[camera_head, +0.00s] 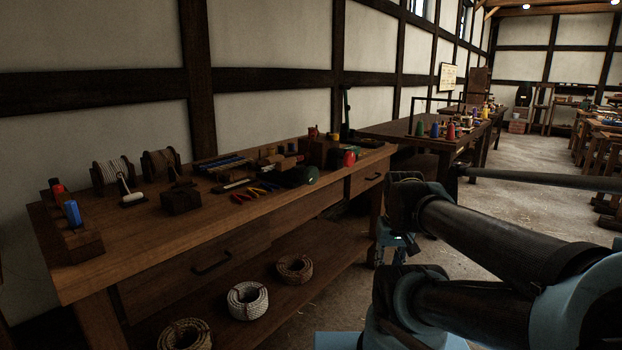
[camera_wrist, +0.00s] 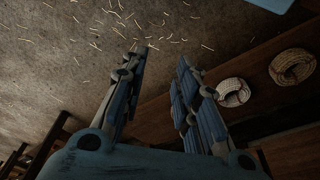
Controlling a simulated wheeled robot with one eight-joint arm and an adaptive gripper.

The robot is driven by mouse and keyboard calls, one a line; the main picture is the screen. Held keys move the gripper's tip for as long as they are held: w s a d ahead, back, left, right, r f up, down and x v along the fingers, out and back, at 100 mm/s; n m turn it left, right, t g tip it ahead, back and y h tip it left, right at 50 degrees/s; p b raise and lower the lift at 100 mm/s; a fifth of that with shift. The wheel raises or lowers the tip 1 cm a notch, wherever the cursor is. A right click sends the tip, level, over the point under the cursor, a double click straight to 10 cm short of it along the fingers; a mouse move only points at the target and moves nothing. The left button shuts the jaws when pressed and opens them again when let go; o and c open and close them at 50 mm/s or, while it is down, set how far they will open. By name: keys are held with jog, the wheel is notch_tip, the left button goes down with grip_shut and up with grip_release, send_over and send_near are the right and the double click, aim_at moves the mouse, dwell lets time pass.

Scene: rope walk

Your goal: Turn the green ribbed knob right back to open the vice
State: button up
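A dark green rounded thing (camera_head: 297,176), which looks like the green knob, sits near the front edge of the workbench (camera_head: 150,235) at its right part. Its ribs are too small to make out. Brown wooden blocks (camera_head: 318,152) stand just behind it and may be the vice; I cannot tell how far its jaws are apart. My gripper (camera_head: 396,250) hangs low in front of the bench's right end, well away from the knob. In the wrist view my gripper (camera_wrist: 161,62) is open and empty above the floor. The knob is not in the wrist view.
A red knob-like thing (camera_head: 349,159) stands right of the green one. Pliers (camera_head: 255,191), rope spools (camera_head: 112,170) and blocks lie on the bench. Rope coils (camera_head: 248,300) lie on the lower shelf. A second table (camera_head: 400,130) stands behind.

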jog(key=w+a+r+m, duration=0.25)
jog(key=w+r, duration=0.45)
jog(key=r, duration=0.4)
notch_tip(320, 180, up, 19)
jog(key=m+g, duration=0.2)
jog(key=m, duration=0.3)
send_over(312, 176)
jog(key=w, duration=0.2)
notch_tip(312, 176, down, 16)
grip_shut()
